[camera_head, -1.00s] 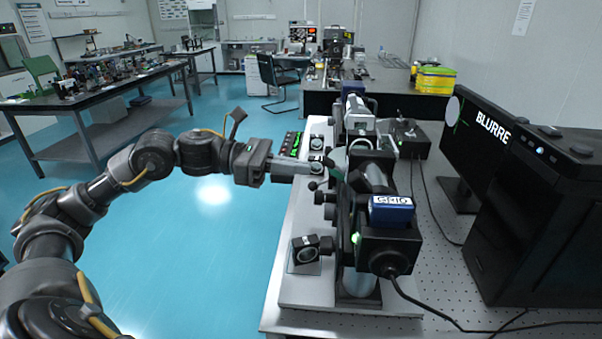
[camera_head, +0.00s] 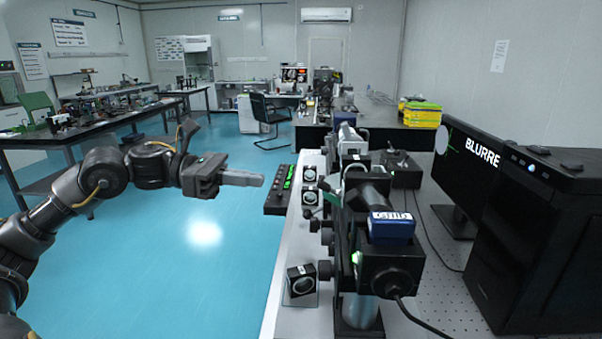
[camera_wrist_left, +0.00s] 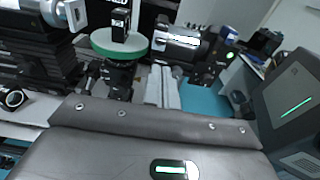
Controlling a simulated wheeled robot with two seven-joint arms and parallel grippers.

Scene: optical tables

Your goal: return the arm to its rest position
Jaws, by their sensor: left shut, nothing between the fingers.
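My left gripper (camera_head: 262,180) is at the end of the arm that comes in from the left. It is shut and empty, held in the air over the blue floor, just left of the optical table (camera_head: 283,262). Its fingers point right, apart from the optical setup. The black camera with the blue label (camera_head: 390,228) stands on that setup. In the left wrist view, the gripper's grey body fills the bottom, with a round green-rimmed optic (camera_wrist_left: 120,43) beyond it. My right gripper is not in view.
A black box with green lights (camera_head: 284,186) sits at the table's left edge. Small square mounts (camera_head: 300,282) stand along that edge. A monitor (camera_head: 462,180) and a black computer case (camera_head: 545,225) stand at right. The floor (camera_head: 190,270) below my left arm is clear.

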